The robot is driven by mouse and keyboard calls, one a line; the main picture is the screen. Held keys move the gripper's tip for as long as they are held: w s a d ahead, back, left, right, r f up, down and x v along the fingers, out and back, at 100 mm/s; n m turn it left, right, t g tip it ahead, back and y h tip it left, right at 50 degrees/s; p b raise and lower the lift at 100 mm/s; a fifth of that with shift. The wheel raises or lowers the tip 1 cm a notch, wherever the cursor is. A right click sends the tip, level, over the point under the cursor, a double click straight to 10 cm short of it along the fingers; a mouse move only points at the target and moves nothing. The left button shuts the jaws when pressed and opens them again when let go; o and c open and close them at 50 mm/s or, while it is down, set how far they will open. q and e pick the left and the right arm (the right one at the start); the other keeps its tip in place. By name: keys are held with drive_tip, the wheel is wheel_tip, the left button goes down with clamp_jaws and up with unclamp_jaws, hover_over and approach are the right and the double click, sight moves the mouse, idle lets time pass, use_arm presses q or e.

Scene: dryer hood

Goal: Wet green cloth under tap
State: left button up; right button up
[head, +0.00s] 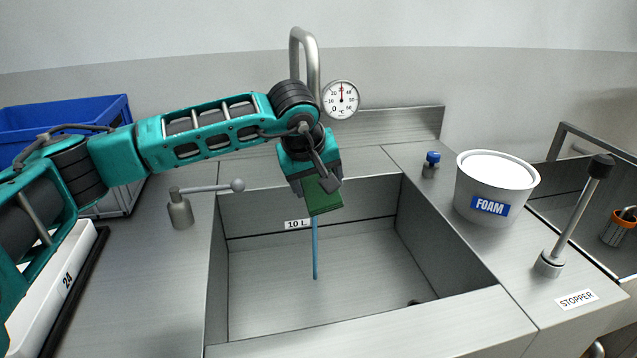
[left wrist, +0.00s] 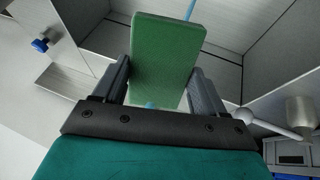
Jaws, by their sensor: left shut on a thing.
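The green cloth (head: 322,196) is a flat, block-like piece. My left gripper (head: 316,183) is shut on it and holds it above the sink (head: 290,325), below the tap (head: 313,65). In the left wrist view the cloth (left wrist: 165,55) sits between both fingers (left wrist: 158,90). A thin blue water stream (head: 315,250) runs from just below the cloth to the sink floor. It also shows beyond the cloth's end in the left wrist view (left wrist: 189,10). My gripper hides the tap's outlet, so I cannot tell exactly where the stream meets the cloth. My right gripper is out of view.
A lever (head: 205,188) stands left of the sink. A blue knob (head: 432,157), a foam tub (head: 494,200) and the stopper lever (head: 575,220) stand right. A dial (head: 341,99) is beside the tap. A blue crate (head: 70,118) is at back left. The sink's lower space is free.

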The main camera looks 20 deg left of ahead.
use_arm(q)
drive_tip(key=s+b, duration=0.1)
drive_tip(key=s, duration=0.6)
drive_tip(key=shift+s+d, duration=0.25)
drive_tip(key=shift+s, duration=0.15)
drive_tip(key=shift+r, duration=0.1)
idle(1.1)
drive_tip(key=s+r, duration=0.4)
drive_tip(key=s, duration=0.1)
drive_tip(key=shift+d+p, duration=0.15)
drive_tip(key=shift+p, duration=0.3)
drive_tip(key=shift+f, duration=0.1)
